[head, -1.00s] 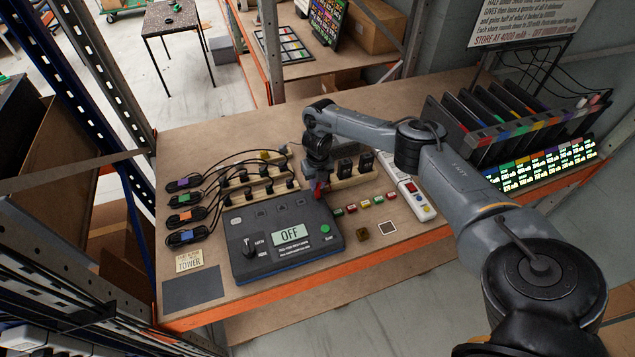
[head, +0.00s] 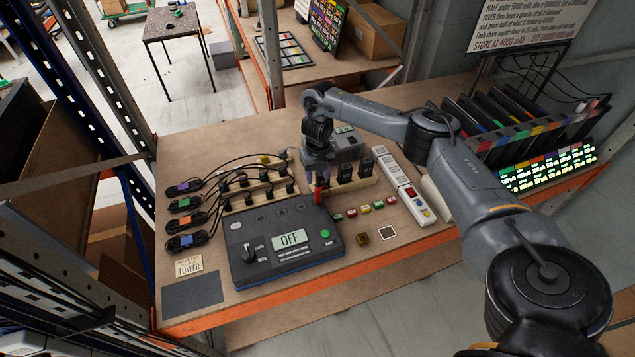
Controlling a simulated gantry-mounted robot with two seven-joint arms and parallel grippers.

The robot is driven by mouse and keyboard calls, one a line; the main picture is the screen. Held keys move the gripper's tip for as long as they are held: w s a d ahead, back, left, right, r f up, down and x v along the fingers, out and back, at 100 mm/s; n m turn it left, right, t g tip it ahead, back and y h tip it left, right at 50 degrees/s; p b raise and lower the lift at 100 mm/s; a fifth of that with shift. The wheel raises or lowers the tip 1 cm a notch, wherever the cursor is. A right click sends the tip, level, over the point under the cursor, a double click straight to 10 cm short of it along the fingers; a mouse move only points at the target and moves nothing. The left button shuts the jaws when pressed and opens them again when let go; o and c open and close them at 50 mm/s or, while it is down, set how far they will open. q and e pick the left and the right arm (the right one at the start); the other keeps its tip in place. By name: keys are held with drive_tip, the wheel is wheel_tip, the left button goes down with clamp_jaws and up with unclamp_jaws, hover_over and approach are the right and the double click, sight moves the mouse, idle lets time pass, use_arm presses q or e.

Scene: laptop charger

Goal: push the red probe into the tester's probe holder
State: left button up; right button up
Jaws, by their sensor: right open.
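The tester (head: 275,268) is a dark grey box on the table, with a display reading OFF, a black knob and a green button. The red probe (head: 319,195) stands roughly upright at the tester's back right corner. Whether it is seated in the probe holder is too small to tell. My right gripper (head: 318,181) points down right at the probe's top, with its jaws open. I cannot tell whether the fingers touch the probe. The holder itself is not clearly visible. My left gripper is not in view.
Black chargers (head: 366,167) stand in a wooden block just right of the gripper. A grey meter (head: 347,147) sits behind. Small coloured blocks (head: 364,209) and a white power strip (head: 411,195) lie to the right. Cabled plugs (head: 240,180) fill the left.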

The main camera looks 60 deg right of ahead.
use_arm(q)
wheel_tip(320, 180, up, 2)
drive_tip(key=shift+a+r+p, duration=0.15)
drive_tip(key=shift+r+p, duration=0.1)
drive_tip(key=shift+p, duration=0.45)
use_arm(e)
wheel_tip(320, 180, up, 4)
drive_tip(key=shift+r, duration=0.1)
